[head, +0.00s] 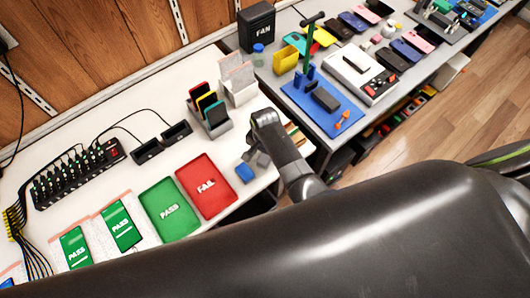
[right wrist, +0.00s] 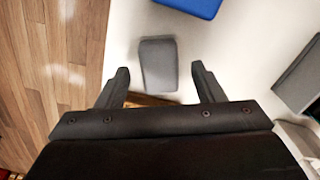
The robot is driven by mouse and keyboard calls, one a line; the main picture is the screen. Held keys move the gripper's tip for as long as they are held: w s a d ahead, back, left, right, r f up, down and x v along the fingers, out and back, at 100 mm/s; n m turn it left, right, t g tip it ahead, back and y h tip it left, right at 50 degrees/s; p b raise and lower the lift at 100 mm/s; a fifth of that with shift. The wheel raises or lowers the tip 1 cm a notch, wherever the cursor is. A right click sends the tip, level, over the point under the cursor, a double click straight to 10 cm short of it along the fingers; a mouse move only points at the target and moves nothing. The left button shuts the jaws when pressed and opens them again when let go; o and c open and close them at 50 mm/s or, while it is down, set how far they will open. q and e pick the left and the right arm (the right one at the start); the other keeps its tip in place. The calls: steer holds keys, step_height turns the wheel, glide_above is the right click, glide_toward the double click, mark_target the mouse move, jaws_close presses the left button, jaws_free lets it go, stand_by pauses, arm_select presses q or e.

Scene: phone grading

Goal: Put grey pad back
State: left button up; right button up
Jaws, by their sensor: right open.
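The grey pad (right wrist: 158,60) is a small block lying on the white table near its edge, seen in the right wrist view. My right gripper (right wrist: 161,78) is open, with one finger on each side of the pad's near part and a gap on both sides. Its height above the table is hard to tell. In the head view my right gripper (head: 258,158) is over the table's right end, by a blue block (head: 245,173), and the pad is largely hidden. My left gripper is not in view.
A red FAIL tray (head: 206,187) and a green PASS tray (head: 168,209) lie left of my gripper. A grey rack (head: 209,127) with coloured cards stands behind it. A second table with a blue mat (head: 322,108) stands to the right. The wooden floor (right wrist: 50,75) shows beyond the edge.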

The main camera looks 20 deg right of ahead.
mark_target(265, 157)
step_height(265, 157, up, 8)
steer(key=p, duration=0.6)
steer(key=shift+f+p, duration=0.1)
steer(key=shift+p, duration=0.3)
step_height(265, 157, up, 2)
steer(key=shift+r+b, duration=0.1)
steer(key=shift+b, duration=0.3)
